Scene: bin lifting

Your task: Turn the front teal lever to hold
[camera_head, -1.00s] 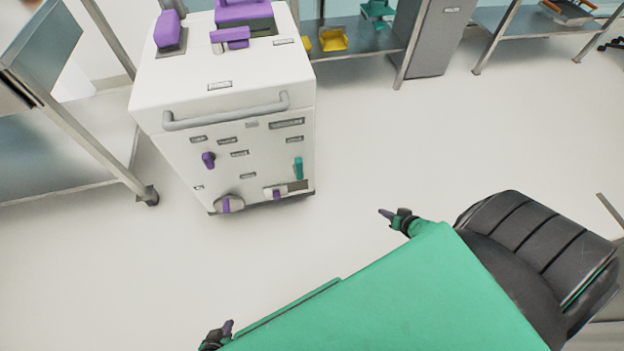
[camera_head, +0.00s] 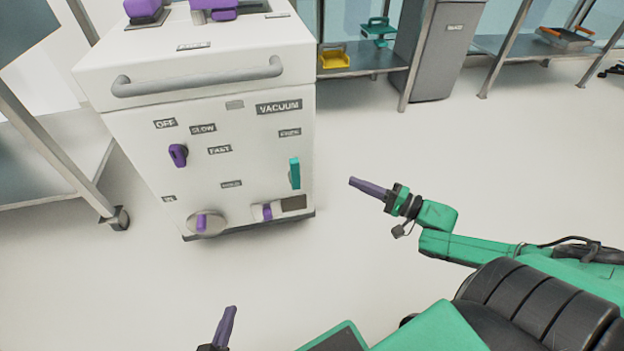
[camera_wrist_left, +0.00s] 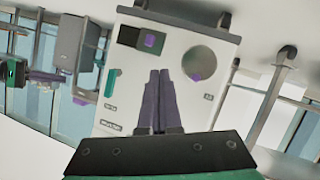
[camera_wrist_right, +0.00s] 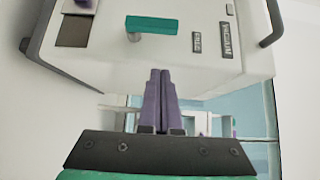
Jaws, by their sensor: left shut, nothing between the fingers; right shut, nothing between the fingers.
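The teal lever (camera_head: 294,173) stands upright on the right of the white machine's front panel, below a small label that seems to read FREE. A HOLD label (camera_head: 231,184) sits lower and to the left. The lever also shows in the right wrist view (camera_wrist_right: 151,25) and the left wrist view (camera_wrist_left: 112,82). My right gripper (camera_head: 352,181) is shut and empty, to the right of the lever and apart from it, pointing toward the machine. My left gripper (camera_head: 232,310) is shut and empty, low in the head view, in front of the machine.
The white machine (camera_head: 130,140) carries a purple knob (camera_head: 178,155), a round dial with a purple handle (camera_head: 202,222), a purple switch (camera_head: 267,211) and a grey handle bar (camera_head: 200,82). A metal table (camera_head: 60,150) stands left. Shelves with bins stand behind. Floor in front is clear.

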